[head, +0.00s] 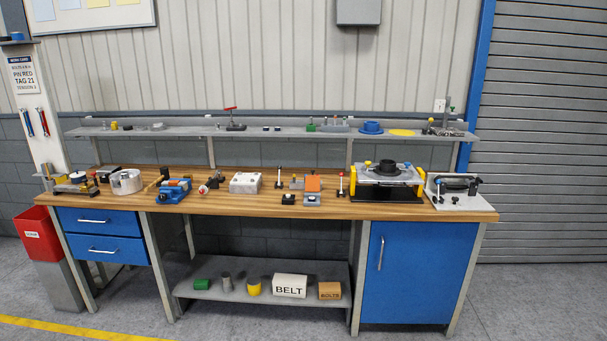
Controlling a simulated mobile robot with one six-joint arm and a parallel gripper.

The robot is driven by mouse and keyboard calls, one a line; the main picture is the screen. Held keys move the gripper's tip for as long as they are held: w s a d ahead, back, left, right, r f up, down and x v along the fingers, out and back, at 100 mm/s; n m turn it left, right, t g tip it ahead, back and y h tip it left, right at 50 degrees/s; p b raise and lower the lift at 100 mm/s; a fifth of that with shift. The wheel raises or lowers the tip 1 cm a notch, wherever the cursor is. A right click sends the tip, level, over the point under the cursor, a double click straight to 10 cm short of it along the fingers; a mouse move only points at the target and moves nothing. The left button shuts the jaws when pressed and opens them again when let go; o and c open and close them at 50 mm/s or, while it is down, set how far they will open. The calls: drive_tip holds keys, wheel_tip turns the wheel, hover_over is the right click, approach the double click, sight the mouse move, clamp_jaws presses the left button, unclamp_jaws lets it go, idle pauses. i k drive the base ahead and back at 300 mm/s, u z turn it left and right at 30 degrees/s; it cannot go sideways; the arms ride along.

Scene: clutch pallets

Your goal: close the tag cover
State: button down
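No part is marked clearly as the tag cover. An orange panel (312,184) stands raised behind a small grey-blue block (312,199) at the middle of the bench; it looks like a hinged lid standing open, but I cannot tell for sure that it is the tag cover. A work card (24,75) on the left post carries the words "PIN RED" and "TAG 21". My gripper is not in view.
The wooden bench (225,204) holds a blue vise (174,190), a white block (245,183) and a yellow-sided fixture (388,180). A shelf (190,131) runs behind. A red bin (38,235) stands at left. The floor in front is clear.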

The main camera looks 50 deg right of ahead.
sight(312, 182)
drive_tip(key=z, duration=0.1)
drive_tip(key=i, duration=0.95)
drive_tip(key=u, duration=0.1)
